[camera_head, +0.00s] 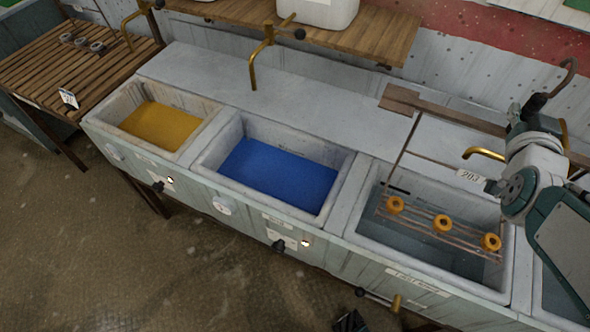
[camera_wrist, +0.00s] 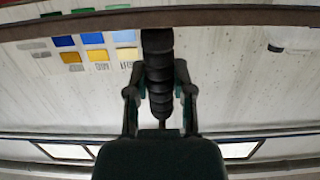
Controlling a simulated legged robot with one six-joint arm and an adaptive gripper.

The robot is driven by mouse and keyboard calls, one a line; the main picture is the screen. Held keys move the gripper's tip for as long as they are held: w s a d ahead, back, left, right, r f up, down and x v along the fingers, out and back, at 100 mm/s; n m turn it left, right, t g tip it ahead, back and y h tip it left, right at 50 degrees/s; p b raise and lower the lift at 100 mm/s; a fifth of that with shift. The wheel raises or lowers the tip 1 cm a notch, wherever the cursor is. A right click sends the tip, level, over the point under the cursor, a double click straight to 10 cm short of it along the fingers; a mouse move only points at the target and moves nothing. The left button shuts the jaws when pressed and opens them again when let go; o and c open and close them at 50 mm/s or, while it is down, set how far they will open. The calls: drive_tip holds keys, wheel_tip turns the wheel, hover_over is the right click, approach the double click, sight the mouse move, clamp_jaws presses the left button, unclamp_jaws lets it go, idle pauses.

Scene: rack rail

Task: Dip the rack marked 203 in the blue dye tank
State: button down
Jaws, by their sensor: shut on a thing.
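The rack marked 203 has a wooden top bar (camera_head: 450,115), a white tag (camera_head: 470,177) and thin rods carrying three orange spools (camera_head: 443,223). The spools are over the third tank; I cannot tell whether they touch its liquid. My gripper (camera_head: 533,108) is at the right, shut on the rack's black ribbed handle. In the wrist view the fingers (camera_wrist: 160,90) close on both sides of this handle (camera_wrist: 158,60), and the bar (camera_wrist: 230,16) crosses the top. The blue dye tank (camera_head: 345,178) holds blue liquid (camera_head: 278,175) and stands left of the rack, with nothing in it.
A yellow dye tank (camera_head: 205,138) is at the left, and the grey-liquid tank (camera_head: 350,222) is below the rack. Brass taps (camera_head: 262,55) stand behind the tanks. A slatted table (camera_head: 75,75) at far left holds small grey pieces. A wooden shelf (camera_head: 385,35) is above.

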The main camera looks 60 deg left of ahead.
sight(543, 94)
drive_tip(key=shift+r, duration=0.1)
drive_tip(key=shift+r, duration=2.5)
